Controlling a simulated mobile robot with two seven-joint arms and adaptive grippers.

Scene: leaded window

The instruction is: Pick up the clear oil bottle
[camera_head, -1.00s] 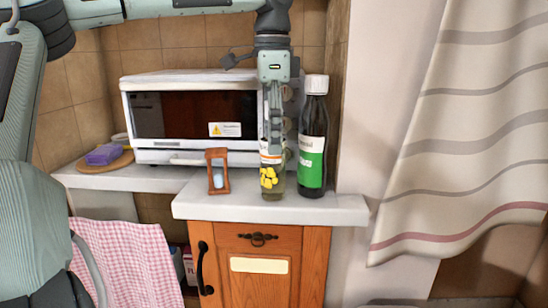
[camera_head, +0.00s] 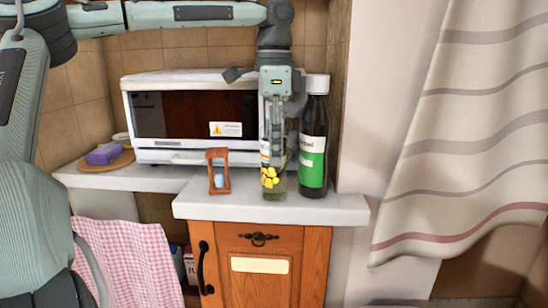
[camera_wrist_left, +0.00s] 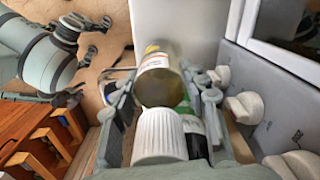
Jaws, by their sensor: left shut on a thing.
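The clear oil bottle (camera_head: 275,186), with a pale upper label and yellow marks, stands upright at the counter's front right. My left gripper (camera_head: 273,155) points straight down and is shut on its upper part, hiding the neck. The bottle's base is at the counter top; I cannot tell whether it is lifted at all. In the left wrist view the clear bottle (camera_wrist_left: 160,82) lies between the two fingers (camera_wrist_left: 163,105), and a white ribbed cap (camera_wrist_left: 160,135) is close to the camera. My right gripper is not in view.
A dark bottle (camera_head: 313,125) with a white cap and green label stands close on the right. A wooden hourglass (camera_head: 218,172) stands left on the white counter (camera_head: 255,208). The microwave (camera_head: 190,112) is behind; a curtain (camera_head: 460,140) hangs far right.

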